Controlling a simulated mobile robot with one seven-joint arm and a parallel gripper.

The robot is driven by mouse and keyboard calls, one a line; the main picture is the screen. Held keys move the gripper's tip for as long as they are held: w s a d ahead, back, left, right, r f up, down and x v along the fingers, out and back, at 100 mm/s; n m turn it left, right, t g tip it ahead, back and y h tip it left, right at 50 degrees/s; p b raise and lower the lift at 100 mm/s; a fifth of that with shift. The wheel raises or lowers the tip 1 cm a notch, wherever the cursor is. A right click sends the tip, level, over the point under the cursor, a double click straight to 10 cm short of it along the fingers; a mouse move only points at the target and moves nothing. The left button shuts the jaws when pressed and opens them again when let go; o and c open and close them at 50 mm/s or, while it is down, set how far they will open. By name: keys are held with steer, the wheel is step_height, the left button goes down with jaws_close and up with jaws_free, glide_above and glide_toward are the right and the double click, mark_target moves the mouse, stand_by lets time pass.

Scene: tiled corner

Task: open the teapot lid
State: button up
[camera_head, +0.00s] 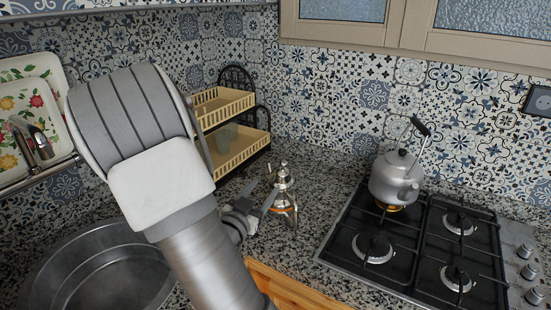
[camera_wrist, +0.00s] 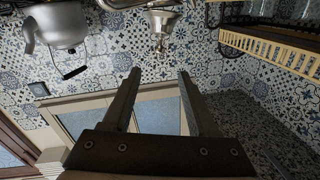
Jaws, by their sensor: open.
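A small silver teapot (camera_head: 284,201) stands upright on the granite counter, left of the stove. Its domed lid (camera_head: 283,182), topped by a knob, looks seated on it. In the upside-down wrist view, the teapot's lid and knob (camera_wrist: 161,20) show at the top middle, beyond the fingertips. My gripper (camera_head: 262,193) is just left of the teapot in the head view, with its fingers pointing towards it. In the wrist view my gripper (camera_wrist: 160,74) is open, with nothing between its two fingers. Whether a finger touches the teapot cannot be told.
A grey kettle (camera_head: 391,180) with a black handle stands on the gas stove (camera_head: 345,245) to the right. A two-tier rack (camera_head: 236,146) with glasses stands behind the teapot. A round sink basin (camera_head: 50,290) lies at lower left. Counter between teapot and stove is clear.

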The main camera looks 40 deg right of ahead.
mark_target(285, 161)
steer(key=p+x, duration=0.1)
steer(key=x, duration=1.6)
steer(key=shift+d, duration=0.25)
jaws_close()
stand_by(0.6)
